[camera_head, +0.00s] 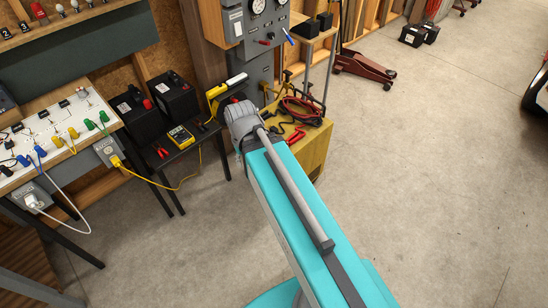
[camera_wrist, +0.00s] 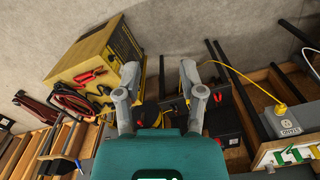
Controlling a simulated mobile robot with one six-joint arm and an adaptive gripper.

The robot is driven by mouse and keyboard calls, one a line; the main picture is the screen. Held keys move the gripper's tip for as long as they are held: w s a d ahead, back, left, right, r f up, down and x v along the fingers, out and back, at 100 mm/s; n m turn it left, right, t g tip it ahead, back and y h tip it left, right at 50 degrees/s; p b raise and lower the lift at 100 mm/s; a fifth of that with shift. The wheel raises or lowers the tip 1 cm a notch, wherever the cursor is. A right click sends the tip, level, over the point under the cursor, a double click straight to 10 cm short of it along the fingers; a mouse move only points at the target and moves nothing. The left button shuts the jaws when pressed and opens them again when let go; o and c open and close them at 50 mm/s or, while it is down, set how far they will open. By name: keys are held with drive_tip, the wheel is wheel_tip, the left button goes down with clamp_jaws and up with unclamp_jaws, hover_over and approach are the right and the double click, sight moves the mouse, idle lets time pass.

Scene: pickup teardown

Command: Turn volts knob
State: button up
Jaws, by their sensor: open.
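I cannot pick out a knob marked volts in either view. A grey panel with round dials (camera_head: 267,22) stands at the back in the head view, with small red and blue parts on its lower front; its labels are too small to read. My gripper (camera_wrist: 160,88) is open and empty in the wrist view, its two grey fingers apart over the floor and bench area. In the head view my teal arm hides what lies beyond its end, and the gripper fingers are not clearly visible there.
A yellow cabinet (camera_head: 313,146) holds red and black cables (camera_head: 300,112); it also shows in the wrist view (camera_wrist: 92,58). Black batteries (camera_head: 174,97) and a yellow meter (camera_head: 180,136) sit on a dark table. A wired board (camera_head: 35,152) stands left. The right floor is mostly clear.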

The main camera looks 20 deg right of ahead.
drive_tip(key=shift+w, duration=0.2)
idle(0.3)
drive_tip(key=w+d+f+n+t+h+b, duration=0.1)
drive_tip(key=w+d+f+n+h+b, duration=0.2)
drive_tip(key=w+f+n+b, duration=0.4)
drive_tip(key=w+d+f+n+t+h+b, duration=0.2)
drive_tip(key=w+f+n+h+b, duration=0.3)
drive_tip(key=f+b, duration=1.3)
drive_tip(key=w+d+f+n+t+h+b, duration=0.1)
drive_tip(key=w+d+f+n+h+b, duration=0.3)
drive_tip(key=b, duration=2)
drive_tip(key=shift+w+d+f+n+t+h, duration=0.35)
drive_tip(key=shift+w+d+f+n, duration=0.25)
drive_tip(key=shift+w+f+n, duration=3.05)
drive_tip(key=shift+s+d+f+m, duration=0.1)
drive_tip(key=shift+s+f+m, duration=0.55)
drive_tip(key=shift+s, duration=0.15)
drive_tip(key=b+x, duration=0.5)
drive_tip(key=x, duration=0.8)
drive_tip(key=shift+w+d+f, duration=0.1)
drive_tip(key=shift+d+f, duration=0.05)
drive_tip(key=shift+d, duration=0.1)
